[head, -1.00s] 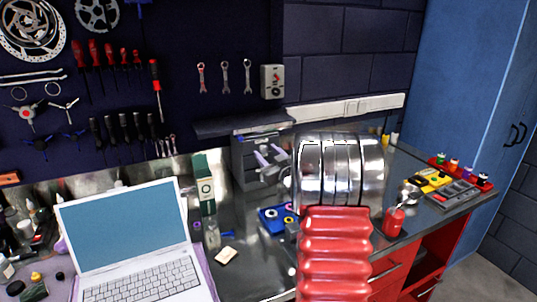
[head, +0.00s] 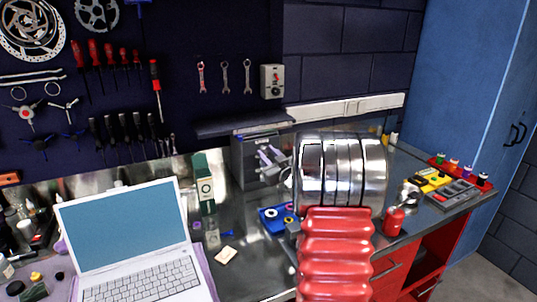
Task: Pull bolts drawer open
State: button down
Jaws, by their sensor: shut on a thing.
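A small grey drawer unit (head: 243,163) stands on the bench against the back wall, left of my shiny arm. My gripper (head: 265,158), with pale fingers, is at its front and shut on a drawer handle. The handle itself is hidden between the fingers. The drawer labels are too small to read, and I cannot tell how far the gripped drawer stands out. My arm hides the space right of the unit.
A blue tray (head: 270,219) with small round parts lies below the gripper. A green and white box (head: 204,183) stands left of the unit, behind an open laptop (head: 130,240). A shelf (head: 243,124) hangs above. A red bottle (head: 394,221) stands right of my arm.

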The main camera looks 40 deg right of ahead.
jog(key=v, duration=1)
jog(key=shift+s+r, duration=0.1)
jog(key=shift+s, duration=0.05)
jog(key=c, duration=1.4)
grip_release()
jog(key=v, duration=1.3)
jog(key=shift+s+a, duration=0.2)
jog(key=shift+s, duration=0.15)
